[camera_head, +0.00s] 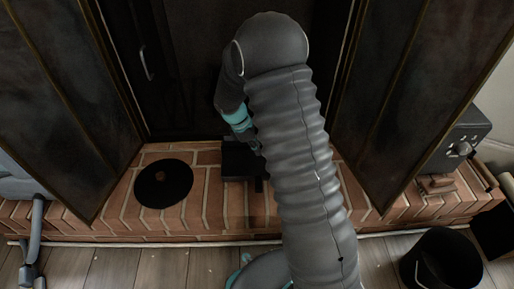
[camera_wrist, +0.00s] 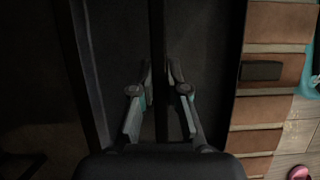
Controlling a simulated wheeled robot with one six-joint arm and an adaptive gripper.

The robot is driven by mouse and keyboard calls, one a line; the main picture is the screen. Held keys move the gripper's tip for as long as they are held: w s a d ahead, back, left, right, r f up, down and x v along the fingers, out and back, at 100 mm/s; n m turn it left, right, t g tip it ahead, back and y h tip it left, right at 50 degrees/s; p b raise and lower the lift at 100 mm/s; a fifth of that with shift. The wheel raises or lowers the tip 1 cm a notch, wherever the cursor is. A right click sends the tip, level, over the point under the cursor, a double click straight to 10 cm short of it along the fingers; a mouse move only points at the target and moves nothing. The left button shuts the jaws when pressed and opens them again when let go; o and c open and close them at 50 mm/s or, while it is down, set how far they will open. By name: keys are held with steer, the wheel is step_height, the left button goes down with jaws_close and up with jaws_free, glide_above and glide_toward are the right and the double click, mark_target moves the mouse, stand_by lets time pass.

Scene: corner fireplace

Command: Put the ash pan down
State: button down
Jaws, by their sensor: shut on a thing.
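The ash pan (camera_head: 238,162) is a black tray at the middle of the brick hearth, before the dark fireplace opening. My arm hides its right part in the head view. In the wrist view the pan (camera_wrist: 205,45) fills the middle, with a thin bar running down its centre. My gripper (camera_wrist: 160,68) has its two fingers on either side of this bar and is shut on it. A small dark tab (camera_wrist: 260,70) shows over the bricks to the right. I cannot tell whether the pan touches the hearth.
A round black disc (camera_head: 163,184) lies on the hearth (camera_head: 220,215) to the left. Tall dark panels (camera_head: 65,100) (camera_head: 410,95) stand on both sides. A black bucket (camera_head: 440,262) stands on the floor at right. A grey box (camera_head: 455,142) is at the far right.

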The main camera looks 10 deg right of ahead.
steer(key=shift+f, duration=0.15)
steer(key=c, duration=1.2)
jaws_free()
steer(key=s+p+v, duration=0.1)
steer(key=p+v, duration=0.1)
steer(key=v, duration=1)
steer(key=s+d+r+m+t+y, duration=0.1)
steer(key=s+d+r+m, duration=0.2)
steer(key=r, duration=0.6)
steer(key=s+r+m+t+y, duration=0.1)
steer(key=s+r+m+t, duration=0.1)
steer(key=s, duration=0.6)
steer(key=s+d+r+m+t+y, duration=0.1)
steer(key=s+r+m, duration=0.4)
steer(key=s, duration=0.4)
steer(key=s+r+m+t+y, duration=0.1)
steer(key=s+r+m+t, duration=0.1)
steer(key=s+m, duration=0.3)
steer(key=s+r, duration=0.1)
steer(key=s, duration=0.2)
steer(key=shift+s+d+r+m+t, duration=0.2)
steer(key=shift+s+d+m+t, duration=0.1)
steer(key=shift+m, duration=0.1)
